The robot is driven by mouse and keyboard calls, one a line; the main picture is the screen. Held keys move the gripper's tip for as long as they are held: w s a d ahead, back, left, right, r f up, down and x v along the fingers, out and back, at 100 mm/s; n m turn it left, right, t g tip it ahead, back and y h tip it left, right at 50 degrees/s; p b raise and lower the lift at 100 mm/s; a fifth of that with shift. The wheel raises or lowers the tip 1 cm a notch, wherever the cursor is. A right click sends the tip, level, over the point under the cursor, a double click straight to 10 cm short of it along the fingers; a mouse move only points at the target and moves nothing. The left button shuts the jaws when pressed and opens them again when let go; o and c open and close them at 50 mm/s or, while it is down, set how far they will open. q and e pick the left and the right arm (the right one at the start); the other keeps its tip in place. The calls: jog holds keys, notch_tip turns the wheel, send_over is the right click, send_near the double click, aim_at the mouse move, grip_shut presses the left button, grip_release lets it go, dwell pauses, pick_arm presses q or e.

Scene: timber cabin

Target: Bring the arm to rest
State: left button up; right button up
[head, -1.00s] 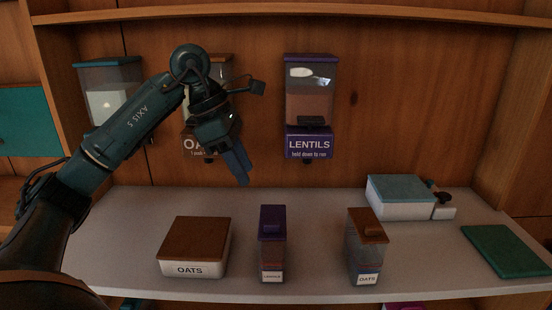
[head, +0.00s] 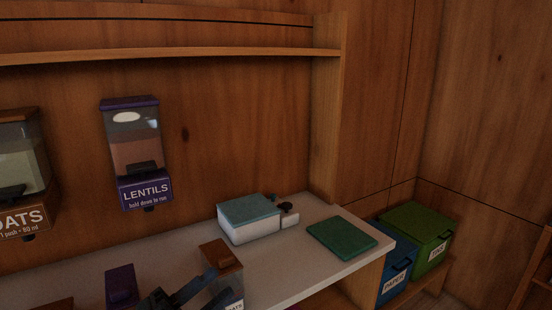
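My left gripper (head: 222,280) is at the bottom of the head view, low over the counter. Its two dark blue fingers point right and stand apart, with nothing seen between them. They are in front of the clear brown-lidded oats container (head: 222,256), partly covering it; I cannot tell if they touch it. Most of the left arm is below the picture. My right gripper is not in view.
A purple-lidded container (head: 121,284) stands left of the gripper. A white box with a teal lid (head: 250,218) and a green board (head: 342,238) lie farther right on the counter (head: 290,263). Lentils (head: 137,150) and oats (head: 22,170) dispensers hang behind. Blue (head: 394,262) and green (head: 420,232) bins stand right.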

pick_arm(q)
jog(key=s+a+f+n+t+y, duration=0.1)
jog(key=s+a+f+n+y, duration=0.1)
jog(key=f+n+y, duration=0.55)
jog(key=s+a+f+n+t+y, duration=0.1)
jog(key=s+a+f+n+y, duration=0.15)
jog(key=f+n+y, duration=0.45)
jog(key=s+d+f+n+g+p, duration=0.1)
jog(key=s+f+n+g, duration=0.3)
jog(key=s+f+n, duration=0.4)
notch_tip(320, 180, down, 4)
jog(key=shift+s+r+g, duration=0.1)
jog(key=shift+s+g, duration=0.3)
jog(key=shift+s, duration=0.65)
jog(key=shift+n, duration=0.25)
